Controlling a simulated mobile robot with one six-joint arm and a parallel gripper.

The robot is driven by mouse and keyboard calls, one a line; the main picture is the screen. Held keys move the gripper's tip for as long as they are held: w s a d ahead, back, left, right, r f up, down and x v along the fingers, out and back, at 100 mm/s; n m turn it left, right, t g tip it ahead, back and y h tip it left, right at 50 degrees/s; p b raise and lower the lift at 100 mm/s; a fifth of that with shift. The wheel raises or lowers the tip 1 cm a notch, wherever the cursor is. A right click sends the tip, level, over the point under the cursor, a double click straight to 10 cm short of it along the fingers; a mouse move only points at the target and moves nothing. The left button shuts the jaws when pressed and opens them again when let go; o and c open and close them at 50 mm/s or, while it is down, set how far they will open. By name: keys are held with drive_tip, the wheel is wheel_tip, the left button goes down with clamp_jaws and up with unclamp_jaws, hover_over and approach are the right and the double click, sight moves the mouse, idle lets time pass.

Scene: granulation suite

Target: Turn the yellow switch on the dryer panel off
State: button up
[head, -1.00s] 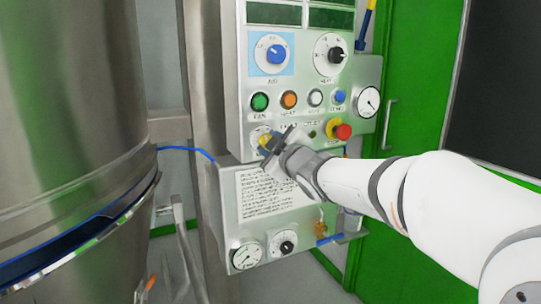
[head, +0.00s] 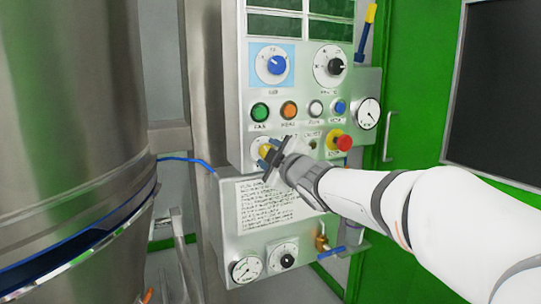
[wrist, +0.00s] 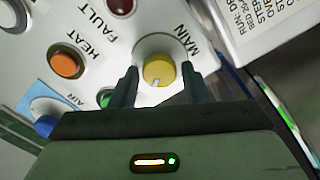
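The yellow switch (wrist: 158,71) is a round knob on a pale plate marked MAIN. A small white mark on it faces the bottom of the wrist view. In the head view the switch (head: 264,150) sits low on the grey dryer panel (head: 241,120) and is partly hidden by my gripper (head: 269,153). In the wrist view my gripper (wrist: 158,74) is open, with one dark finger on each side of the knob. A gap shows between each finger and the knob, so I see no grip on it.
A red emergency button (head: 344,143), a green button (head: 260,112) and an orange button (head: 289,110) are close by. A blue knob (head: 275,65) and a black knob (head: 334,66) are above. A steel vessel (head: 70,100) stands left. A gauge (head: 245,269) is below.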

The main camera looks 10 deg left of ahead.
drive_tip(key=shift+o, duration=1.4)
drive_tip(key=p+v, duration=0.1)
drive_tip(key=v, duration=0.7)
